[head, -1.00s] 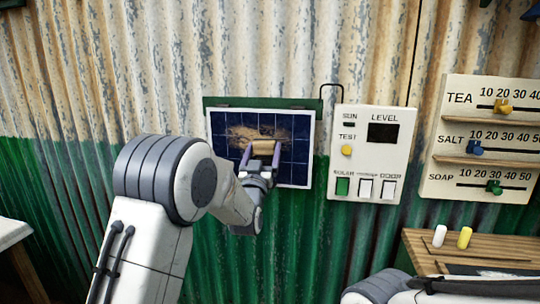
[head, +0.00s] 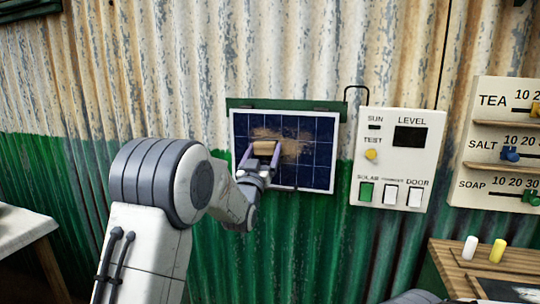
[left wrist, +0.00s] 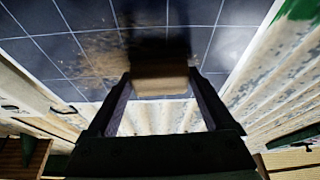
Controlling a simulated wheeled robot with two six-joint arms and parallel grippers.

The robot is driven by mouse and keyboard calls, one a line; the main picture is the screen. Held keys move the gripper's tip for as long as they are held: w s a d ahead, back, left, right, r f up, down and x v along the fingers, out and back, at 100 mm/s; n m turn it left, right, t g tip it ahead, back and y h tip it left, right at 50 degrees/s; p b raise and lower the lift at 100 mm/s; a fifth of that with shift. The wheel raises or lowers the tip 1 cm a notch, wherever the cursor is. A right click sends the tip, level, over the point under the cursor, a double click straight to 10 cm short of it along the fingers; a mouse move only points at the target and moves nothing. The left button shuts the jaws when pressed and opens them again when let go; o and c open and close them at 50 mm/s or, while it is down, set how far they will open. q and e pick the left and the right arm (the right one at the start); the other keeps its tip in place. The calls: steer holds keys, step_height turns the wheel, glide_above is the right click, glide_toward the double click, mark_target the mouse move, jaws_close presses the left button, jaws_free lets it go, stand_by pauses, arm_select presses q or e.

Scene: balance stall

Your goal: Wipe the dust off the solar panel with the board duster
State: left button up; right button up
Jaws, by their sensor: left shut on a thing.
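The solar panel (head: 315,170) is a dark blue gridded sheet in a white frame, hung on the corrugated wall. Brown dust (head: 290,145) lies across its upper middle; dust also shows in the left wrist view (left wrist: 98,50). My left gripper (head: 261,155) is shut on the board duster (head: 264,147), a tan block, in front of the left half of the panel. In the left wrist view the duster (left wrist: 160,82) sits between the fingers, close to the panel; contact is hard to tell. My right gripper is not in view.
A control board (head: 390,185) with a yellow test knob and switches is right of the panel. A slider board (head: 490,160) marked tea, salt and soap is farther right. A wooden table (head: 455,258) with white and yellow pieces is lower right. A pale table (head: 20,225) stands at left.

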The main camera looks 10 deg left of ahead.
arm_select(q)
steer(key=shift+a+b, duration=0.85)
steer(key=shift+a, duration=2)
steer(key=shift+w+r+p, duration=0.15)
steer(key=shift+r+p, duration=0.15)
steer(key=shift+r, duration=0.5)
steer(key=shift+d+f+b, duration=0.15)
steer(key=shift+d+b, duration=0.65)
steer(key=shift+d, duration=0.8)
steer(key=shift+s+d+b, duration=0.2)
steer(key=shift+d+b, duration=1.2)
steer(key=shift+d, duration=2.1)
steer(key=shift+d+b, duration=0.4)
steer(key=shift+d, duration=1.35)
steer(key=shift+s+d, duration=0.15)
steer(key=shift+d, duration=2.65)
